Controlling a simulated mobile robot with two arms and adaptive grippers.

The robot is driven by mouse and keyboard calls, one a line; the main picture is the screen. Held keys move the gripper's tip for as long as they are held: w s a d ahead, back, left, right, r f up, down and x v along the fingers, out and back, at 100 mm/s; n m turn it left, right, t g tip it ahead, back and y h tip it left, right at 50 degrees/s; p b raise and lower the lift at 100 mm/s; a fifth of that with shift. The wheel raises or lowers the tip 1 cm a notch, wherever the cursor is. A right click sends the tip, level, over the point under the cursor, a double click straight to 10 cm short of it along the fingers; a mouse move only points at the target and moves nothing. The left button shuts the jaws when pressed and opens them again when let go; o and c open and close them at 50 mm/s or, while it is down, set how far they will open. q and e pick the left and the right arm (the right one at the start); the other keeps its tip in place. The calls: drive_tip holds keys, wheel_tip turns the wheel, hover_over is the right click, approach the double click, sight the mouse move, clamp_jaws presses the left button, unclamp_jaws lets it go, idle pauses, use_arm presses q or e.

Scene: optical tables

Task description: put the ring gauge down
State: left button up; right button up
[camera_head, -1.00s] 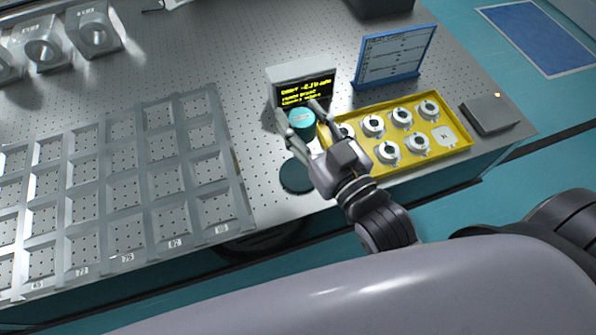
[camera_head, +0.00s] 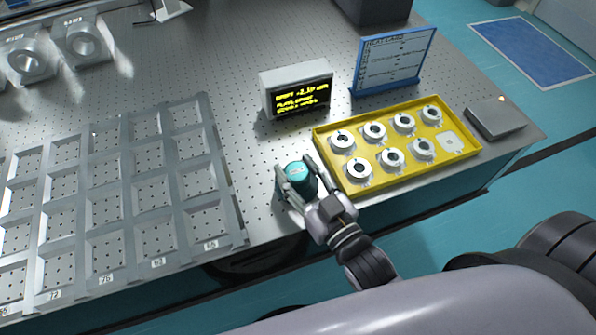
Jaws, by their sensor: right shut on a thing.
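The ring gauge, seen as a short teal cylinder with a pale mark on top (camera_head: 299,172), is between the fingers of my right gripper (camera_head: 297,180). The fingers are shut on its sides. It is over or on the table's front part, left of the yellow tray; I cannot tell whether its underside touches anything. The gripper and gauge cover the place of a dark round pad, whose surface I cannot make out clearly now. My left gripper is not in view.
A yellow tray (camera_head: 400,183) holds several silver rings and one empty-looking white place. A display box (camera_head: 296,75) and a blue-framed board (camera_head: 392,62) stand behind. A grey grid rack (camera_head: 215,150) lies left. A flat grey box (camera_head: 495,118) sits right.

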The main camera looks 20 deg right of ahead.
drive_tip(key=shift+f, duration=0.15)
drive_tip(key=o, duration=1.5)
drive_tip(key=shift+r, duration=0.25)
drive_tip(key=shift+s+f, duration=0.1)
drive_tip(key=shift+s, duration=0.25)
drive_tip(key=p+v, duration=0.1)
drive_tip(key=v, duration=1)
drive_tip(key=shift+s+d+p, duration=0.15)
drive_tip(key=shift+p, duration=0.15)
